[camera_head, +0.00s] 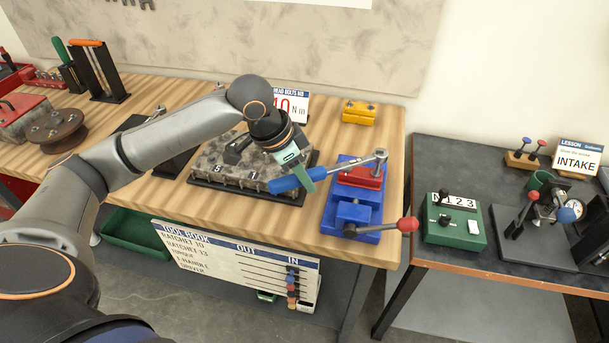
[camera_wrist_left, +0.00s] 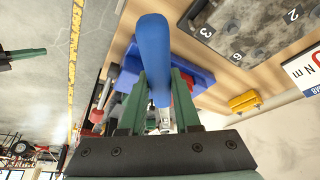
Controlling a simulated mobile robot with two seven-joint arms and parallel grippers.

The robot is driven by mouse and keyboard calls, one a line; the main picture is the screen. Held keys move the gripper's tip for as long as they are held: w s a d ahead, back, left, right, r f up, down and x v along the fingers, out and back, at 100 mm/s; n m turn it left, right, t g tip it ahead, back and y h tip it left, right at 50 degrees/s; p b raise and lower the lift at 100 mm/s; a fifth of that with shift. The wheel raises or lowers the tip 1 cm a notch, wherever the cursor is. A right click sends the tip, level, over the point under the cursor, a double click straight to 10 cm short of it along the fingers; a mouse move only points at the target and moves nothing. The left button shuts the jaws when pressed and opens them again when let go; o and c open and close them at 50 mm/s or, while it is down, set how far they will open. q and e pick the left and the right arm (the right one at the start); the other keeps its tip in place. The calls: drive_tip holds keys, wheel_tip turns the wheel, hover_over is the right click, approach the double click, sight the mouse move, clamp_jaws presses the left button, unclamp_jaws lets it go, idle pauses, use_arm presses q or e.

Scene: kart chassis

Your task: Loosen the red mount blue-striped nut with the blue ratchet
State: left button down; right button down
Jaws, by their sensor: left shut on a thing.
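My left gripper (camera_head: 306,176) is shut on the blue ratchet (camera_head: 284,185). It holds the ratchet by its blue handle, roughly level, above the bench's right front part. The ratchet's silver head (camera_head: 380,157) points right and lies over the back right of the red mount (camera_head: 356,178). The red mount sits in the blue vise (camera_head: 352,214). The blue-striped nut cannot be made out, and whether the head is seated on it cannot be told. In the left wrist view the handle (camera_wrist_left: 153,50) stands between the green fingers (camera_wrist_left: 157,95). My right gripper is not in view.
A grey numbered engine block (camera_head: 215,160) lies left of the vise. A yellow block (camera_head: 359,112) stands behind it. The vise's red-knobbed lever (camera_head: 407,224) juts past the bench's right edge. A darker bench with a green counter box (camera_head: 454,222) stands to the right, across a gap.

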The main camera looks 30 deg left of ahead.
use_arm(q)
drive_tip(key=shift+w+a+r+m, duration=0.1)
drive_tip(key=shift+w+a+m, duration=0.3)
drive_tip(key=shift+w+a, duration=0.15)
drive_tip(key=shift+r, duration=1.85)
wheel_tip(320, 180, up, 5)
drive_tip(key=shift+a, duration=0.1)
